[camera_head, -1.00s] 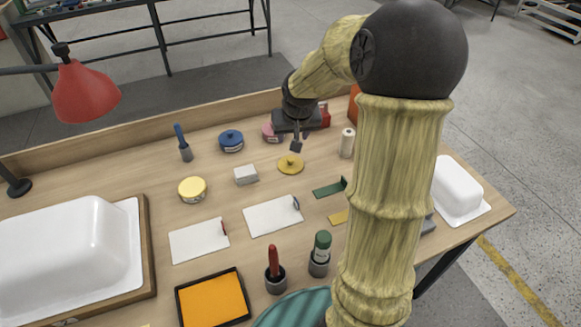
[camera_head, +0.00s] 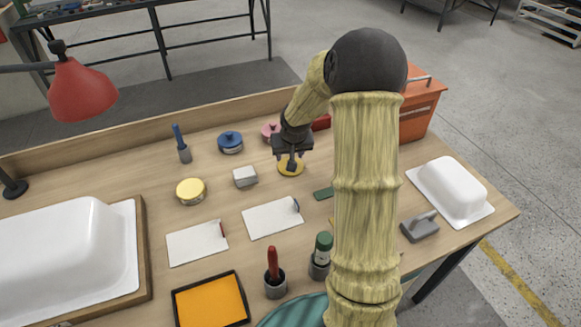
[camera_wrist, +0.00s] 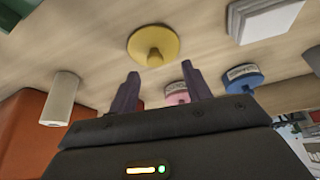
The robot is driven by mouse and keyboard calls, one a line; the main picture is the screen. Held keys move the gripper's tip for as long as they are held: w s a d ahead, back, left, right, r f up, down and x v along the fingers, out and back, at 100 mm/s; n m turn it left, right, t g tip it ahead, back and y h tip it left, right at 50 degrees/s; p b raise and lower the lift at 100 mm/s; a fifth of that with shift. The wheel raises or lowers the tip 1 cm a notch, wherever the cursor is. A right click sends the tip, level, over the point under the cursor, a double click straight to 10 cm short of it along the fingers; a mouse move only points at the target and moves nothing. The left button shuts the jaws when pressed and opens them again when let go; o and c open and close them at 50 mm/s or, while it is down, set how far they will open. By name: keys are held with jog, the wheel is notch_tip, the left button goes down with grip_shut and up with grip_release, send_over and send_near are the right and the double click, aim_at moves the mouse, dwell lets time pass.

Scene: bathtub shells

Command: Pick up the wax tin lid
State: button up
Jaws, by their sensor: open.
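The wax tin lid is a yellow disc with a small knob, lying flat on the workbench, and in the head view its edge (camera_head: 289,172) shows below my gripper (camera_head: 291,158). In the wrist view the whole lid (camera_wrist: 152,42) is clear, knob towards me. My gripper (camera_wrist: 160,86) is open and empty, its two dark fingers apart, pointing at the lid with the knob roughly between their lines. The fingertips look short of the knob in the wrist view; the head view does not show the gap. A yellow-topped tin (camera_head: 191,191) without a knob stands to the left.
A blue tin (camera_head: 231,142) and a pink tin (camera_head: 270,131), both with knobbed lids, stand behind. A grey-white block (camera_head: 245,176) is left of the lid. A cream cylinder (camera_wrist: 60,98) and an orange box (camera_head: 418,108) are nearby. White cards (camera_head: 272,218) lie in front.

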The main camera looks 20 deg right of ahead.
jog(key=shift+d+x, duration=0.15)
jog(key=shift+x, duration=1.15)
jog(key=shift+d+x, duration=0.2)
jog(key=shift+x, duration=1.1)
jog(key=shift+r, duration=0.1)
grip_shut()
jog(key=shift+r, duration=0.15)
notch_tip(320, 180, up, 10)
jog(key=p, duration=0.1)
